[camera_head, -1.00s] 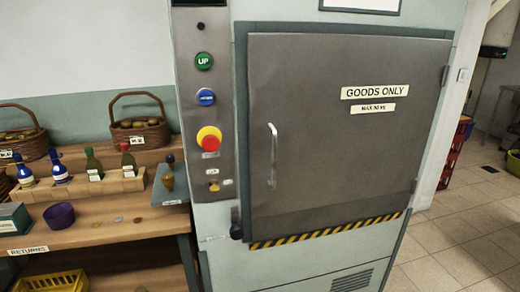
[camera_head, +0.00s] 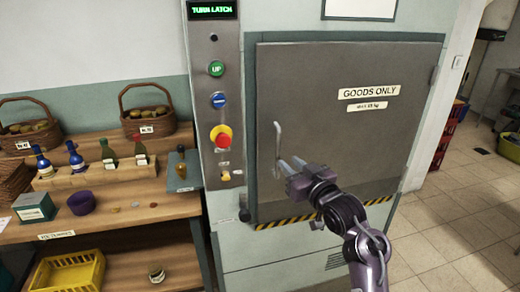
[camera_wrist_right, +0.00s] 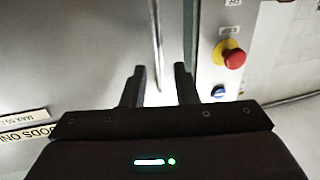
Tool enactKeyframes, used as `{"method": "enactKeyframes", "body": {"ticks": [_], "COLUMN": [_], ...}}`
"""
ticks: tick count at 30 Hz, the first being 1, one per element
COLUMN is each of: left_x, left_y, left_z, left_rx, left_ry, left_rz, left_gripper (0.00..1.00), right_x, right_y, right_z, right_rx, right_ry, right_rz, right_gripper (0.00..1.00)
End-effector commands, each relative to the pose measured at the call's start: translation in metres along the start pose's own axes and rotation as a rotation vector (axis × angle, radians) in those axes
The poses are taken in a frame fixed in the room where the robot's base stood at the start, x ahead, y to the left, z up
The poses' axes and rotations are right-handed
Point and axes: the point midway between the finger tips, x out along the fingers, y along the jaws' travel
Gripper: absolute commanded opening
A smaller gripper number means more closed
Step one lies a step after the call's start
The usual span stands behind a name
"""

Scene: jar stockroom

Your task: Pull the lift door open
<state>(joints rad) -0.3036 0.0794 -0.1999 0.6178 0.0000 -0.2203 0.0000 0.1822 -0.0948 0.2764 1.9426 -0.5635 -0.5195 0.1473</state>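The grey lift door (camera_head: 330,120) is shut, with a "GOODS ONLY" label on it. Its upright metal handle (camera_head: 278,148) is near the left edge. My right gripper (camera_head: 290,163) is in front of the door, fingertips just right of the handle's lower part in the head view. In the right wrist view, the gripper (camera_wrist_right: 158,72) is open, and the thin handle (camera_wrist_right: 156,40) lines up with the gap between its fingers. I cannot tell whether they touch it. A dark latch knob (camera_head: 245,214) is at the door's lower left. My left gripper is not in view.
The control panel (camera_head: 216,120) left of the door has a lit "TURN LATCH" display (camera_head: 212,10) and a red stop button (camera_head: 222,138). A wooden shelf (camera_head: 130,213) with bottles and baskets stands at left.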

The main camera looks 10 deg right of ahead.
Motion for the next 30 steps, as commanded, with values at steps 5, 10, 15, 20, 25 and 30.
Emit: {"method": "enactKeyframes", "body": {"ticks": [5, 10, 15, 20, 25, 30], "left_x": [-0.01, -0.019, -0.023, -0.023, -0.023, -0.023], "left_y": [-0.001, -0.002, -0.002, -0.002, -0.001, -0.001], "left_z": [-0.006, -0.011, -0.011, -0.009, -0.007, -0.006], "left_rx": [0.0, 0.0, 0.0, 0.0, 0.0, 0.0], "left_ry": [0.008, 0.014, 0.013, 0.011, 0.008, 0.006], "left_rz": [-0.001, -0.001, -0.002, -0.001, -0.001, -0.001], "left_gripper": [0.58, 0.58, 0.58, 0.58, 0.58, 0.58], "right_x": [0.026, 0.053, 0.069, 0.074, 0.074, 0.074], "right_y": [-0.002, -0.001, -0.001, -0.001, -0.001, -0.001], "right_z": [-0.003, -0.002, 0.0, 0.001, 0.001, 0.001], "right_rx": [0.005, 0.004, 0.002, 0.002, 0.001, 0.001], "right_ry": [0.0, -0.001, -0.002, -0.001, -0.001, -0.001], "right_rz": [-0.003, -0.001, -0.001, 0.0, 0.0, 0.0], "right_gripper": [0.27, 0.27, 0.27, 0.27, 0.27, 0.09]}}
